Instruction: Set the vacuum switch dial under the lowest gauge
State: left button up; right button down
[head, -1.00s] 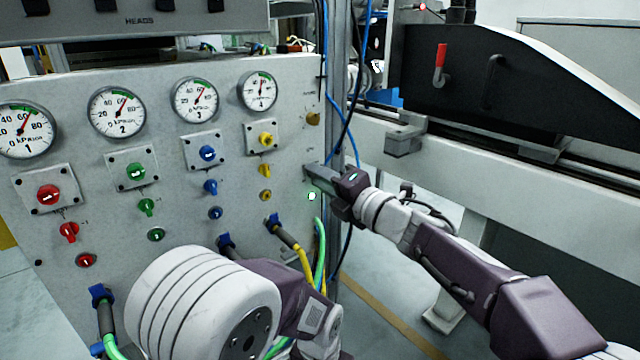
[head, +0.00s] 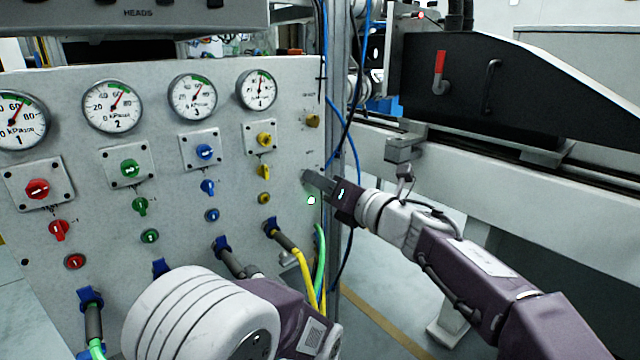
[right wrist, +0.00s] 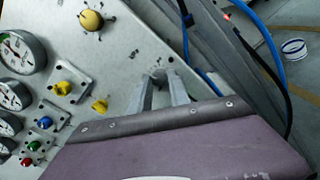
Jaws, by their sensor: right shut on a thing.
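Gauges 1 (head: 20,120), 2 (head: 112,106), 3 (head: 193,97) and 4 (head: 257,90) sit in a row on the grey panel. Under them are plate-mounted dials: red (head: 38,189), green (head: 130,168), blue (head: 204,152) and yellow (head: 264,139). The needles are too small to read exactly. My right gripper (head: 308,177) is at the panel's right edge, right of and below the yellow dial. In the right wrist view its fingers (right wrist: 163,92) close around a small dark fitting (right wrist: 158,73) on the panel, mostly hidden. My left gripper is out of sight; its arm crosses the bottom.
Coloured levers, such as the yellow lever (head: 264,171), and small round buttons sit below the dials. A yellow-brown knob (head: 312,121) is at the upper right. Hoses (head: 296,262) plug in below. A small light (head: 311,200) glows under my right gripper. A post and cables stand right.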

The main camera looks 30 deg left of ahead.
jog(key=shift+f, duration=0.1)
dwell(0.3)
jog(key=c, duration=1.2)
grip_release()
jog(key=shift+c, duration=0.2)
jog(key=v, duration=0.9)
jog(key=shift+p, duration=0.3)
jog(key=shift+w+d, duration=0.1)
